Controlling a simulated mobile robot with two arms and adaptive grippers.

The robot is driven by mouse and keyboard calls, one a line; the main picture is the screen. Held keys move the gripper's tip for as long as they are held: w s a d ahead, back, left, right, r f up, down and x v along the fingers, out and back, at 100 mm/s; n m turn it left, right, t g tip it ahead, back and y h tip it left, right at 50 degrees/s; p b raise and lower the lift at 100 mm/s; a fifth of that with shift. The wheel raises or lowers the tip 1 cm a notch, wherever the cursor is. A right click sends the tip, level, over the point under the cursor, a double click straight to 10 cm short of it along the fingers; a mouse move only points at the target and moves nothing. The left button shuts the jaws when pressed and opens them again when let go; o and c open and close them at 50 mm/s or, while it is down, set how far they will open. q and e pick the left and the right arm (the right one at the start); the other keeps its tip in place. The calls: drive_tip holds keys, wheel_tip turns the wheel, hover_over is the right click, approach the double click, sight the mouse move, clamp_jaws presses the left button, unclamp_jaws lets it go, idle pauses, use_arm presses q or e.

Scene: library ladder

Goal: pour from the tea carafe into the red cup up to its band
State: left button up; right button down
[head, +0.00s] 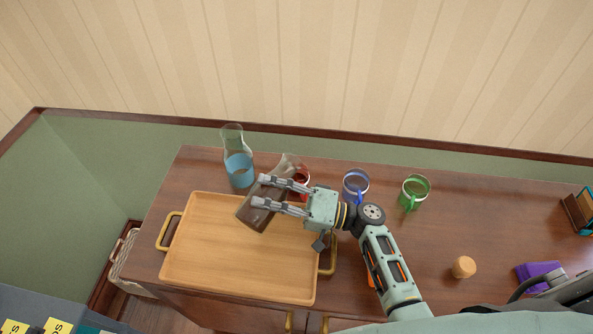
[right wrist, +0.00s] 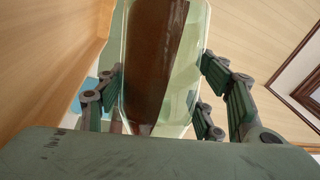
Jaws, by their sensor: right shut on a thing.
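The tea carafe (head: 254,215) is clear glass with brown tea. My right gripper (head: 265,191) is shut around its body. The carafe is tilted, its neck toward the back right and close to the red cup (head: 304,184). In the right wrist view the carafe (right wrist: 160,70) sits between the fingers, with the tea's surface slanting across the glass. The red cup is partly hidden behind the carafe and gripper. Its band and level cannot be made out, nor whether tea is flowing. My left gripper is not in view.
A carafe of blue liquid (head: 238,170) stands at the back left. A wooden tray (head: 215,275) with brass handles lies below the held carafe. A blue cup (head: 355,184) and a green cup (head: 415,190) stand right of the red one. A cork (head: 463,267) lies farther right.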

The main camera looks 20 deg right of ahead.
drive_tip(key=shift+r, duration=0.35)
idle(0.8)
drive_tip(key=shift+f, duration=0.1)
